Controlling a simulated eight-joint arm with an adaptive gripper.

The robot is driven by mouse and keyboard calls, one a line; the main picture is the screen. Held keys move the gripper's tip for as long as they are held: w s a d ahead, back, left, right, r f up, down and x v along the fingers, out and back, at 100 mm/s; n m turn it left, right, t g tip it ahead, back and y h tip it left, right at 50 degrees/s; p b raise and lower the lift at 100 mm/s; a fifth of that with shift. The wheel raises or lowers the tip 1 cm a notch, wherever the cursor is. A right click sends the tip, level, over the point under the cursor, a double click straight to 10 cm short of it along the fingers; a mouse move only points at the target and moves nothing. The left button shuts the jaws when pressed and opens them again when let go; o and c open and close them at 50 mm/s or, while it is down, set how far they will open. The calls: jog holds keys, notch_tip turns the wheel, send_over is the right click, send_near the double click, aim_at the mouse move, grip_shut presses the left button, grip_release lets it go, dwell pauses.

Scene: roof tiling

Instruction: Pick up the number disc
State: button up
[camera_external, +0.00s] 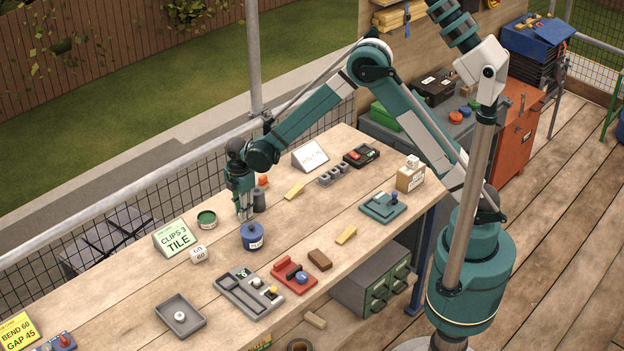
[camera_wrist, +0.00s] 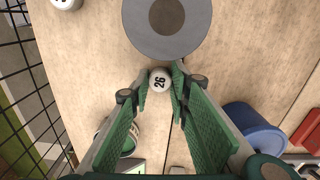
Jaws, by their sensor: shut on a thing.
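The number disc (camera_wrist: 159,80), a small white round piece marked 26, sits between my fingertips in the wrist view. My gripper (camera_wrist: 160,82) has green padded fingers closed on it from both sides. In the external view my gripper (camera_external: 244,215) points straight down, low over the wooden bench, between a dark grey cylinder and a blue pot. The disc is too small or hidden to make out there. Whether it touches the bench is not clear.
The dark grey cylinder (camera_external: 259,201) stands close beside my gripper. The blue pot (camera_external: 252,237) stands in front, and a green tin (camera_external: 207,218) to the left. A "CLIPS 3 TILE" card (camera_external: 176,238) and a white block (camera_external: 199,254) stand further left. A grey tray (camera_external: 180,316) lies nearer the front.

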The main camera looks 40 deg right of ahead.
notch_tip(320, 180, up, 10)
dwell(0.9)
dwell(0.7)
jog(key=s+a+r, duration=0.1)
jog(key=s+a, duration=0.7)
jog(key=a, duration=0.9)
jog(key=s+a+r+p, duration=0.1)
jog(key=s+a, duration=0.6)
jog(key=a, duration=1)
jog(key=s+a+r+n, duration=0.1)
jog(key=s+a, duration=0.7)
jog(key=a, duration=0.8)
jog(key=shift+s+a, duration=0.35)
jog(key=shift+a, duration=0.05)
jog(key=shift+f, duration=0.1)
jog(key=shift+f, duration=3.05)
